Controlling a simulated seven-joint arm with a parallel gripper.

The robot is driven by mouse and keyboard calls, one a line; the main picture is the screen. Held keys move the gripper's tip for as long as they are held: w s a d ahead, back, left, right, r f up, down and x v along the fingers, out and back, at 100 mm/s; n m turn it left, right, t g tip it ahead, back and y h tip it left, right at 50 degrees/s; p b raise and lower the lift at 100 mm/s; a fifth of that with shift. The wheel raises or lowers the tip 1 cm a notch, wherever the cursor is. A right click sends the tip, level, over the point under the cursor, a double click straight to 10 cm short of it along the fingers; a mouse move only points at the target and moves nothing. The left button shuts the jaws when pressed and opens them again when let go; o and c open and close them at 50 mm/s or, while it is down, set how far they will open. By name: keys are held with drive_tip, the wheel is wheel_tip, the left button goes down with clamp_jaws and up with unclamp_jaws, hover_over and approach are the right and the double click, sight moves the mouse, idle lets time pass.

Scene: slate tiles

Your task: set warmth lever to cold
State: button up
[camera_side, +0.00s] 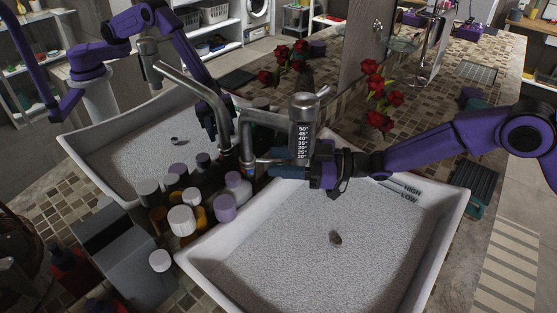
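A chrome tap (302,108) stands at the back edge of the white basin (375,250). Its body carries a black temperature scale (303,143), with 50° at the top and lower numbers below. A short chrome lever (322,91) sticks out to the right at the top of the tap; I cannot tell for sure that it is the warmth lever. My gripper (283,164) reaches in from the right, just below the scale and close beside the tap's base. A blue part shows at its fingers. Whether the fingers touch or hold anything is unclear.
Several bottles and jars (182,220) crowd the left of the basin, beside a grey box (120,255). A second basin (130,150) appears at the left. Red roses (378,95) stand behind. The basin is empty.

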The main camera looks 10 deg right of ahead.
drive_tip(key=shift+w+a, duration=0.1)
drive_tip(key=shift+a, duration=0.4)
clamp_jaws()
idle(1.2)
